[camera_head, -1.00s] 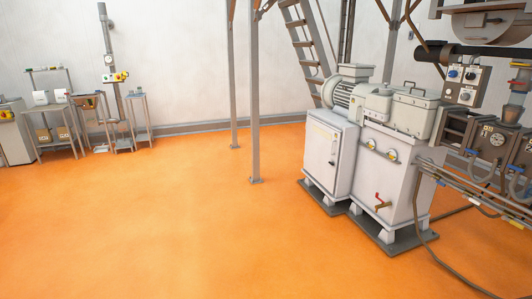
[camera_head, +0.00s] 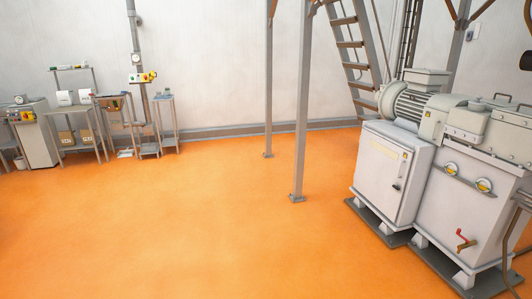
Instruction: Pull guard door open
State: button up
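No part clearly marked as a guard door shows in the head view. A white machine cabinet (camera_head: 393,174) with a closed front door and a dark handle (camera_head: 401,172) stands at the right. I cannot tell whether this is the guard door. My gripper is not in view.
A larger machine housing (camera_head: 470,215) with a red-handled valve (camera_head: 463,240) stands beside the cabinet. Grey posts (camera_head: 302,110) and a steep stair (camera_head: 355,60) stand behind. Small tables (camera_head: 75,120) line the back left wall. The orange floor (camera_head: 190,230) in the middle is clear.

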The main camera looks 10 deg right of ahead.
aim_at(433, 121)
jog(key=i+l+z, duration=0.2)
jog(key=i+z, duration=0.25)
jog(key=i, duration=0.15)
jog(key=i+z, duration=0.4)
jog(key=i, duration=0.2)
jog(key=i+j+z, duration=0.25)
jog(key=i+z, duration=0.2)
jog(key=i, duration=0.15)
jog(key=i+l+u, duration=0.15)
jog(key=i, duration=0.35)
jog(key=i+l+u, duration=0.1)
jog(key=i+l, duration=0.2)
jog(key=i, duration=0.2)
jog(key=i+l+u, duration=0.15)
jog(key=i+l, duration=0.15)
jog(key=i, duration=0.2)
jog(key=i+l+u, duration=0.15)
jog(key=i+l, duration=0.2)
jog(key=i+l+u, duration=0.2)
jog(key=l, duration=0.3)
jog(key=i, duration=0.1)
